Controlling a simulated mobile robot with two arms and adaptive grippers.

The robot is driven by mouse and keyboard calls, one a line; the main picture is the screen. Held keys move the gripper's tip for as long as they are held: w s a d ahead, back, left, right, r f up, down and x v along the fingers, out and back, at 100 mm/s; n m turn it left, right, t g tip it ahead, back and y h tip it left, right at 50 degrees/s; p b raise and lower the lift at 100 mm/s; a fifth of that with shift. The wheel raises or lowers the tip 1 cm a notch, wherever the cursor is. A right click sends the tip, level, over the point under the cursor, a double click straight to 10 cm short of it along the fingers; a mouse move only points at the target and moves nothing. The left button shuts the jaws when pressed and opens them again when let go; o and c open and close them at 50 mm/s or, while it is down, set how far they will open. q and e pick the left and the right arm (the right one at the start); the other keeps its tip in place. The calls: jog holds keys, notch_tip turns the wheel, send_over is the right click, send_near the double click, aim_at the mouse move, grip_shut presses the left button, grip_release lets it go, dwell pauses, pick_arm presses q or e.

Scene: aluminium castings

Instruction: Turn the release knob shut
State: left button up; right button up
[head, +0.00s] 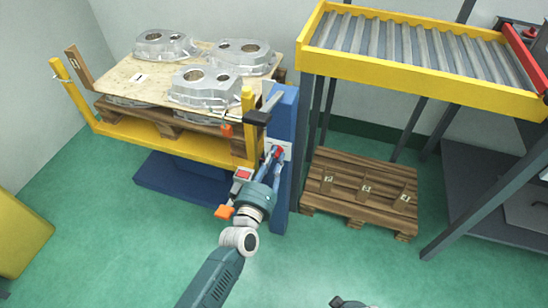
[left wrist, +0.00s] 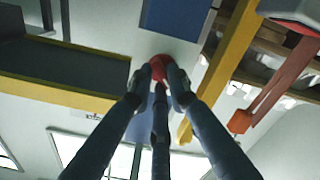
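The red release knob (head: 278,151) sits on a pale plate (head: 287,149) on the blue post (head: 284,190), right of the loaded lift. My left gripper (head: 275,158) reaches up to it from below. In the left wrist view the red knob (left wrist: 160,66) lies between the tips of the left gripper (left wrist: 160,78), which are closed in on its sides. The knob's front is partly hidden by the fingers, and I cannot read its turn angle. A small dark part of mine shows at the bottom edge of the head view; its fingers cannot be made out.
Aluminium castings (head: 205,88) stand on a board (head: 128,84) over a pallet on the yellow lift frame (head: 185,143). A roller conveyor (head: 420,73) and empty pallet (head: 352,205) stand right.

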pick_arm(q)
jog(key=shift+o, duration=0.3)
jog(key=v, duration=1.2)
